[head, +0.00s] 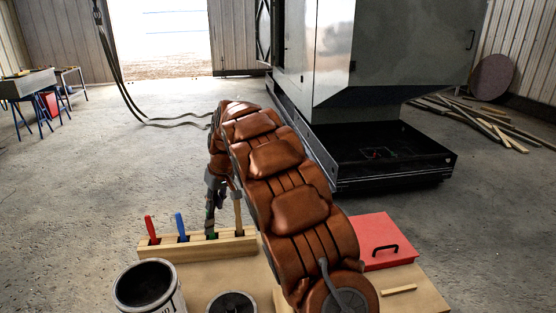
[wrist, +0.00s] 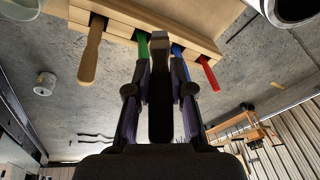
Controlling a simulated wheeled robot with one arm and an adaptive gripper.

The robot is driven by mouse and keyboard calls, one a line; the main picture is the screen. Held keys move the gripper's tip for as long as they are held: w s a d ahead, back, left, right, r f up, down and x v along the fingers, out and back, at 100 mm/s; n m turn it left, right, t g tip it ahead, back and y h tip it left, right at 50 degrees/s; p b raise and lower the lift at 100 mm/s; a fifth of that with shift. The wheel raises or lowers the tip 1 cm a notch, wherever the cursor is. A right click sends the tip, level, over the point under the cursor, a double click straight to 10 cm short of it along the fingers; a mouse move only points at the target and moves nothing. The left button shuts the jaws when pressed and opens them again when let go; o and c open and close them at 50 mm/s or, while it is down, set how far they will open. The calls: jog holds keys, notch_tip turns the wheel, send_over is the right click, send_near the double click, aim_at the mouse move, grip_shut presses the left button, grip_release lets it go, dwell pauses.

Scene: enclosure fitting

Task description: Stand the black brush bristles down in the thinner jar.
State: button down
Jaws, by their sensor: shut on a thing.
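My gripper (wrist: 160,68) is shut on the black brush (wrist: 160,108), whose dark handle runs between the two fingers in the wrist view. The handle's far end lies in front of the wooden rack (wrist: 200,32), between the green and blue handles. I cannot tell whether the brush is still in a slot; its bristles are hidden. An open, dark-filled jar (head: 179,299) with a partly cut-off label stands front left. I cannot tell whether it is the thinner jar.
The rack also holds red (head: 151,228), blue (head: 181,226), green (head: 210,222) and bare wooden (head: 237,208) handles. A second dark round container (head: 232,303) is at the bottom edge. A red lidded box (head: 375,236) and a wooden strip (head: 399,290) are at right.

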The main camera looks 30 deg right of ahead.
jog(key=s+d+r+m+g+h+p, duration=0.1)
jog(key=d+r+m+p, duration=0.15)
jog(key=d, duration=0.85)
jog(key=s+d+r+m+g+h+p, duration=0.15)
jog(key=d+m, duration=0.25)
jog(key=d, duration=0.6)
notch_tip(320, 180, down, 14)
jog(key=b, duration=0.4)
jog(key=shift+w, duration=0.35)
jog(key=shift+d+f+n+y, duration=0.1)
jog(key=shift+n+y, duration=0.15)
jog(key=c, duration=0.9)
grip_release()
jog(key=shift+c, duration=0.2)
